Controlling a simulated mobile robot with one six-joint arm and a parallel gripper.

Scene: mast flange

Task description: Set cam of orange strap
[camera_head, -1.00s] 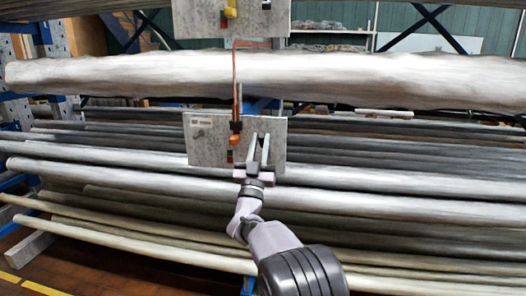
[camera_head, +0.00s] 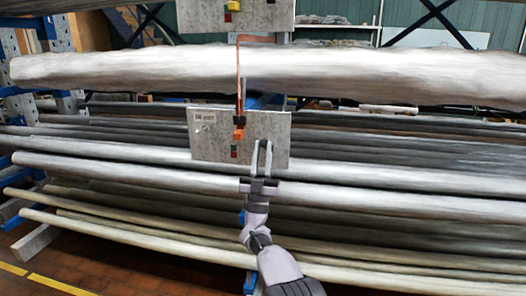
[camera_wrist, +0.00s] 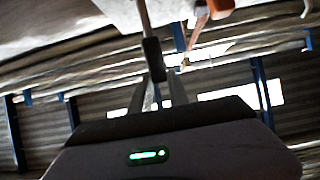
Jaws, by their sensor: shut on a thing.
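The orange strap (camera_head: 239,70) hangs from the upper plate (camera_head: 205,15) across the pale pole to the lower grey plate (camera_head: 215,150). Its orange cam (camera_head: 238,134) sits on the lower plate, left of my fingers; orange also shows at the top of the wrist view (camera_wrist: 220,7). My gripper (camera_head: 263,144) is in front of the lower plate's right half, fingers pointing up. In the wrist view (camera_wrist: 156,80) the fingers close at a dark-ended grey bar (camera_wrist: 152,56). What this bar belongs to, I cannot tell. The fingers hide part of the plate behind them.
A thick pale pole (camera_head: 400,75) runs across behind the strap. Several long pipes (camera_head: 400,185) lie stacked below and behind the lower plate. A peg (camera_head: 198,130) stands on the plate's left half. A yellow block (camera_head: 233,5) is on the upper plate.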

